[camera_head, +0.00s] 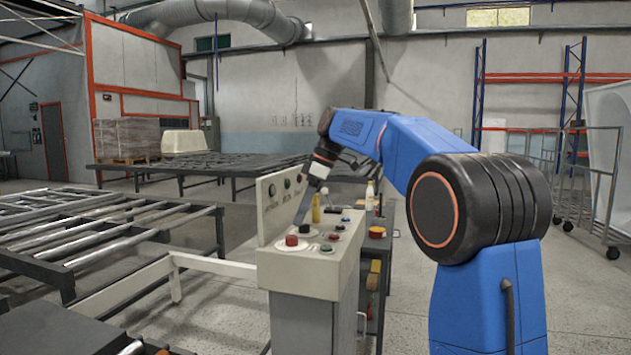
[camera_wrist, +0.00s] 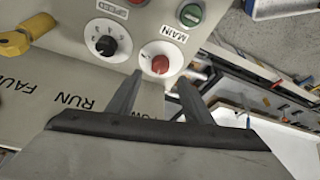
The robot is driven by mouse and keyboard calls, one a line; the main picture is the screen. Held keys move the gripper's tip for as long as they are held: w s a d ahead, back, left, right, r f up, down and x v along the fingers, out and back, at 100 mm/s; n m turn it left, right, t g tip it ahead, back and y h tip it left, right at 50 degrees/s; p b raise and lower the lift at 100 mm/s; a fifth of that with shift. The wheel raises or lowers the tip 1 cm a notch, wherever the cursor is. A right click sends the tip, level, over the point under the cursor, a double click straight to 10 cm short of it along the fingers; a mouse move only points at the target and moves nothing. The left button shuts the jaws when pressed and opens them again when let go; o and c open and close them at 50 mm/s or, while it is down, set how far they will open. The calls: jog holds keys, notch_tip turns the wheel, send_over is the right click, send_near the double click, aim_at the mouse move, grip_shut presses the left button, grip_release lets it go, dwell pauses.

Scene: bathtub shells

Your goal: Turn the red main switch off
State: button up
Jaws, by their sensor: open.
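The red main switch (camera_wrist: 160,61) is a round knob on a white plate marked MAIN in the wrist view. It sits on the grey control console (camera_head: 305,283), which stands in the middle of the head view. My gripper (camera_wrist: 160,77) is open, with its two fingers apart and the switch seen between and just beyond their tips. Nothing is between the fingers, and I cannot tell whether they touch the knob. In the head view my gripper (camera_head: 301,215) points down at the console top.
A black speed dial (camera_wrist: 107,44) and a green button (camera_wrist: 190,14) are close to the switch. A roller table (camera_head: 105,228) is at left.

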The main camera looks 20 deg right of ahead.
jog(key=v, duration=1.1)
